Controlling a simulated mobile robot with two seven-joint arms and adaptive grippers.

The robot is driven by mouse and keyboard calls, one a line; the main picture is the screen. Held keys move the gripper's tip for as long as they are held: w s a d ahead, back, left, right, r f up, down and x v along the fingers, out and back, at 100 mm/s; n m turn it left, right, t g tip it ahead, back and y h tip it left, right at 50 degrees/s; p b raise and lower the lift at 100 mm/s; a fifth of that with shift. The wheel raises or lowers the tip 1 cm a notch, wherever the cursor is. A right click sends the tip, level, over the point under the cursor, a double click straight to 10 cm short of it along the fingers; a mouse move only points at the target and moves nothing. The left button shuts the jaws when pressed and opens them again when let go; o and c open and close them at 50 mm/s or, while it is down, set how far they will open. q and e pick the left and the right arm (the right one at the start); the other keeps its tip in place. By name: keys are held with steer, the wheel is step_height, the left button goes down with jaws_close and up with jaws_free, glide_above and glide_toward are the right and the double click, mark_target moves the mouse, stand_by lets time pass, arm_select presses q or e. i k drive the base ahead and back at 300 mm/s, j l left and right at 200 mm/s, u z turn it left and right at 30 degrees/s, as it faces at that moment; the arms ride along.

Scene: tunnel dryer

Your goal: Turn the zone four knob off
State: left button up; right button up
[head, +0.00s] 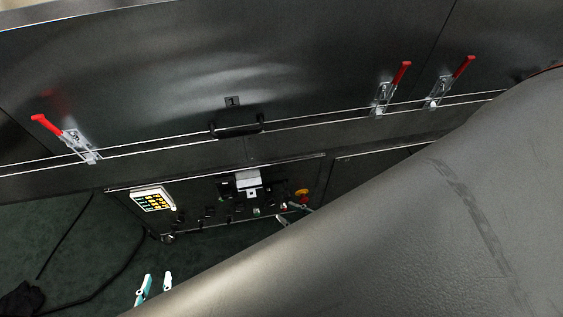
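The dark control panel (192,222) of the dryer is at the lower middle of the head view. It carries several small black knobs and switches, too small and dark for me to tell which is the zone four knob or how it is turned. My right gripper (291,213) is at the panel's right part, just below the red button; its pale teal fingertips look apart, with nothing seen between them. Much of that arm is hidden. My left gripper (154,286) is low at the left, below the panel and away from it, with its two fingertips apart and empty.
Above are a black handle (237,126) and red-handled clamps (70,138). My large grey arm link covers the lower right. Dark cables lie on the green floor.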

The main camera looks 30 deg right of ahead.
mark_target(270, 202)
steer(key=k+l, duration=0.1)
steer(key=l, duration=0.35)
steer(key=k+l, duration=0.1)
steer(key=l, duration=0.3)
steer(key=k+l, duration=0.15)
steer(key=l, duration=0.3)
steer(key=k+l, duration=0.1)
steer(key=l, duration=0.3)
steer(key=k+l, duration=0.1)
steer(key=l, duration=0.35)
